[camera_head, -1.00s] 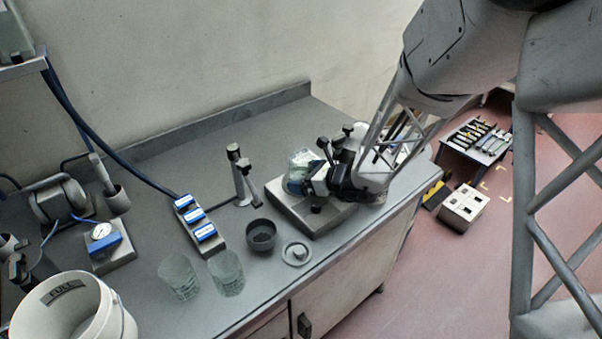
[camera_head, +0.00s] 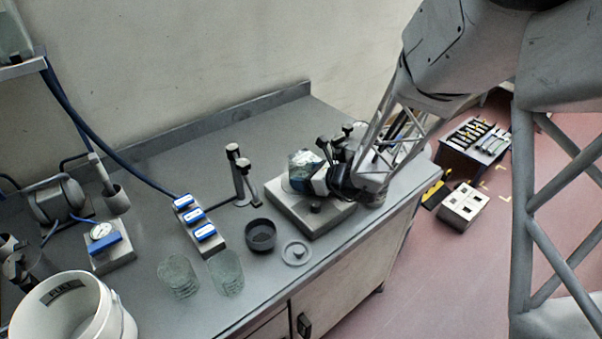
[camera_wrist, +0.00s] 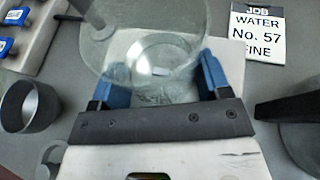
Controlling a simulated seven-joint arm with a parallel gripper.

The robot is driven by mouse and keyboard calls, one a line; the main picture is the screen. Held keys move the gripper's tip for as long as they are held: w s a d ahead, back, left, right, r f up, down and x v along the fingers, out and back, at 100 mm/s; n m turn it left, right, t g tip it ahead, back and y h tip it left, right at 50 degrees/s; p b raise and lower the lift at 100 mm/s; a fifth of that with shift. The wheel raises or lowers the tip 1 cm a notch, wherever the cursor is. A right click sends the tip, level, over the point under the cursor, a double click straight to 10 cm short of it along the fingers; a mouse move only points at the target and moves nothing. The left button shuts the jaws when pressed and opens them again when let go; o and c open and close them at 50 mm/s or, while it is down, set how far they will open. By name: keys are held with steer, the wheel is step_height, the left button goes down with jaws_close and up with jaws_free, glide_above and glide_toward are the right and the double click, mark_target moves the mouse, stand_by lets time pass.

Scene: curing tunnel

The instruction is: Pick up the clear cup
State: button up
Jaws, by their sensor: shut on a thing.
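My gripper (camera_wrist: 158,84) is shut on a clear cup (camera_wrist: 150,40), its blue fingertips on either side of the cup in the wrist view. In the head view my gripper (camera_head: 318,182) is over the grey block-like stand on the bench. The clear cup (camera_head: 299,160) shows there just left of the gripper, partly hidden by it. I cannot tell how far the cup's base is above the stand. Two other clear ribbed cups (camera_head: 178,275) (camera_head: 226,272) stand side by side near the bench's front edge.
The grey stand (camera_head: 282,205) carries upright knobs beside my gripper. A dark bowl (camera_head: 261,235) and a round lid (camera_head: 296,253) are in front of it. A blue-labelled block (camera_head: 203,232) and a white bucket (camera_head: 55,312) are to the left. A job card (camera_wrist: 258,30) lies nearby.

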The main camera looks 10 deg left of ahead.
mark_target(311, 166)
steer(key=shift+r, duration=0.4)
steer(key=shift+r, duration=1.45)
steer(key=s+d, duration=0.2)
steer(key=s, duration=0.5)
steer(key=s+d+r, duration=0.1)
steer(key=s+d, duration=0.2)
steer(key=s, duration=0.4)
steer(key=shift+s+d+r, duration=0.15)
steer(key=shift+s+d, duration=0.15)
steer(key=shift+s, duration=0.1)
steer(key=shift+s, duration=0.1)
